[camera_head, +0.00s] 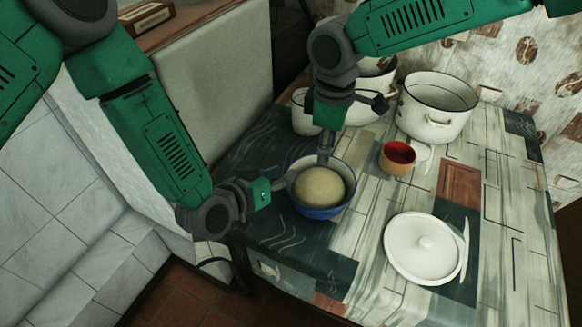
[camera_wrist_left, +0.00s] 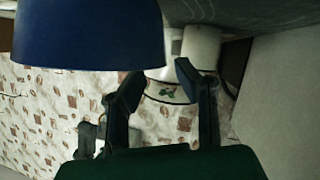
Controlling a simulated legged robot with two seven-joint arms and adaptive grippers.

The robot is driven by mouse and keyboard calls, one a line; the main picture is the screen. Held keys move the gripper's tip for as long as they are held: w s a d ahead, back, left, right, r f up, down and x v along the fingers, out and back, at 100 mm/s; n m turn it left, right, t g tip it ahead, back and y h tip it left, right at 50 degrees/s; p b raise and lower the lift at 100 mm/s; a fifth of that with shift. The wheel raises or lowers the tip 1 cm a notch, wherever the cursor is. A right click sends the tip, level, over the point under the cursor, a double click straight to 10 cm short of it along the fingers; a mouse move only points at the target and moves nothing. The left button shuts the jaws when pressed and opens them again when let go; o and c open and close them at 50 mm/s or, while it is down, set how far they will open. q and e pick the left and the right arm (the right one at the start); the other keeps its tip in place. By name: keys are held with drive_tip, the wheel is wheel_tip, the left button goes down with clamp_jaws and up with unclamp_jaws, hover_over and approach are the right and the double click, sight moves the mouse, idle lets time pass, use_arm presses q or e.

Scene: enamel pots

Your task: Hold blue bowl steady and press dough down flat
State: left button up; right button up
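The blue bowl (camera_head: 322,211) stands on the table, and its dark blue side fills the upper left of the left wrist view (camera_wrist_left: 85,35). A rounded, pale lump of dough (camera_head: 320,187) sits in it. My left gripper (camera_head: 283,186) is at the bowl's left rim. In the left wrist view its two fingers (camera_wrist_left: 157,84) are apart, with the bowl beside one of them; I cannot tell whether they touch. My right gripper (camera_head: 325,155) points down at the back of the bowl, its tip close to the dough. Whether it touches the dough, and its finger gap, is unclear.
A large white pot (camera_head: 435,112) stands at the back right, with other white pots partly behind my right arm. An orange cup (camera_head: 397,159) is right of the bowl. The patterned table (camera_head: 335,275) is clear in front of the bowl.

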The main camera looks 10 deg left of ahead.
use_arm(q)
drive_tip(key=x, duration=0.4)
drive_tip(key=shift+f, duration=0.1)
drive_tip(key=shift+w+f, duration=0.1)
drive_tip(key=shift+w, duration=0.15)
drive_tip(key=shift+w+a+f, duration=0.15)
drive_tip(key=shift+w+a, duration=0.05)
drive_tip(key=shift+a, duration=0.05)
drive_tip(key=shift+d, duration=0.4)
clamp_jaws()
drive_tip(key=shift+d, duration=0.15)
use_arm(e)
drive_tip(key=c, duration=0.5)
drive_tip(key=shift+d+r+m, duration=0.1)
drive_tip(key=shift+m, duration=0.2)
clamp_jaws()
use_arm(q)
drive_tip(key=shift+a, duration=0.45)
use_arm(e)
drive_tip(key=shift+s+a+f+m, duration=0.1)
drive_tip(key=shift+a+f+m, duration=0.25)
drive_tip(key=shift+f+m, duration=0.25)
use_arm(q)
drive_tip(key=shift+d, duration=0.25)
use_arm(e)
hover_over(322, 182)
wheel_tip(322, 182, down, 5)
drive_tip(key=shift+r, duration=0.15)
drive_tip(key=shift+f, duration=0.35)
